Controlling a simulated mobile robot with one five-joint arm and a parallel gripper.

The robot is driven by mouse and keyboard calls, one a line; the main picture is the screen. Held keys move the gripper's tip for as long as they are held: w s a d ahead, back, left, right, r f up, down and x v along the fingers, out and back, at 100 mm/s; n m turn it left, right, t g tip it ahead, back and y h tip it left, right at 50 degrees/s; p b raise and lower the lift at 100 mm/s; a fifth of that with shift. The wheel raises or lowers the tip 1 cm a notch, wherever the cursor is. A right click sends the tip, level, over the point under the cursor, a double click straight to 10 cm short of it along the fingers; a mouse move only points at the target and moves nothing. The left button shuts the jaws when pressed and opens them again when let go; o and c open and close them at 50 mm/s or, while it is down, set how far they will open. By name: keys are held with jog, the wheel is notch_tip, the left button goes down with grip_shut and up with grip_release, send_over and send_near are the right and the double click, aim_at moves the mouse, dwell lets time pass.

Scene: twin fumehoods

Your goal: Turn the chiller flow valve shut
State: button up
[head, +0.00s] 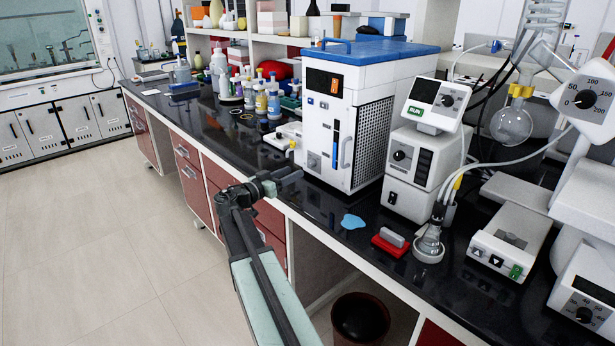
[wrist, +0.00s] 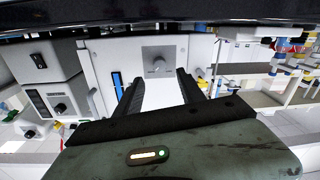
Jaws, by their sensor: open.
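The chiller (head: 345,110) is a white box with a blue lid on the black bench. Its flow valve (head: 313,161) looks like a small grey knob on a grey square plate, low on the front panel. In the wrist view, which looks upside down, the valve (wrist: 158,64) lies just beyond the fingertips, roughly midway between them. My gripper (head: 290,176) is at the bench's front edge, pointing at the chiller front. In the wrist view my gripper (wrist: 159,80) is open, with a finger on each side and no visible contact with the knob. The knob's exact angle is too small to tell.
Bottles (head: 262,98) stand left of the chiller. A white instrument (head: 415,165) stands close to its right. The floor (head: 110,230) at left is clear.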

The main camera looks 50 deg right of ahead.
aim_at(309, 164)
jog(key=d, duration=0.7)
jog(key=shift+s+d, duration=0.1)
jog(key=shift+d, duration=0.25)
grip_shut()
